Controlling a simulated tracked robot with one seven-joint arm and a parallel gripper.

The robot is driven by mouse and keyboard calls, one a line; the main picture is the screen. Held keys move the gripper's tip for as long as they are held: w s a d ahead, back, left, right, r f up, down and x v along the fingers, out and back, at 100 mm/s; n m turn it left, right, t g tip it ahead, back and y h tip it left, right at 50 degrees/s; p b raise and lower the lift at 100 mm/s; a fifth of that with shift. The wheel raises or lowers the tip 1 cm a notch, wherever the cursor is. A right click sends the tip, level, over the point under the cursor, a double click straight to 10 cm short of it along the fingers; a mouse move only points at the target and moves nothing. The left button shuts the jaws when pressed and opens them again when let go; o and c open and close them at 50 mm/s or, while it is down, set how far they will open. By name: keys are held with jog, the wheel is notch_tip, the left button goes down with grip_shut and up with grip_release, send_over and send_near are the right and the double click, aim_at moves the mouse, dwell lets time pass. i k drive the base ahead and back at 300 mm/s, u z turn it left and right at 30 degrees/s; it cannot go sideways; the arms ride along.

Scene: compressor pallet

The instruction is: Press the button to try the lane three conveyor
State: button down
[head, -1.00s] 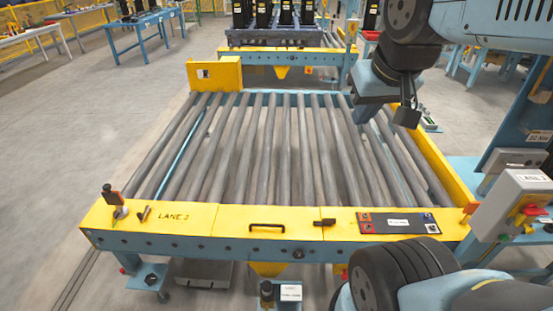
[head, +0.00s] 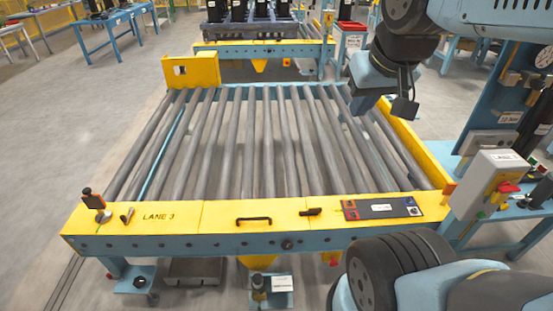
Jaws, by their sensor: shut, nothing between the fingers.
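The lane three conveyor is a bed of grey rollers (head: 247,150) with a yellow front rail (head: 225,217) marked LANE 3. A grey-white control box (head: 488,183) stands at its right front corner.
A dark panel with coloured squares (head: 382,208) lies on the front rail, beside a black handle (head: 254,220). A small labelled unit (head: 270,284) stands below the rail. A blue post (head: 490,95) and bench rise behind the box. Open floor lies left of the conveyor.

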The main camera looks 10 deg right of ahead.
aim_at(480, 215)
jog(key=k, duration=0.8)
jog(key=u, duration=0.15)
jog(key=i, duration=0.95)
jog(key=z, duration=0.35)
jog(key=k, duration=0.5)
jog(key=z, duration=1.2)
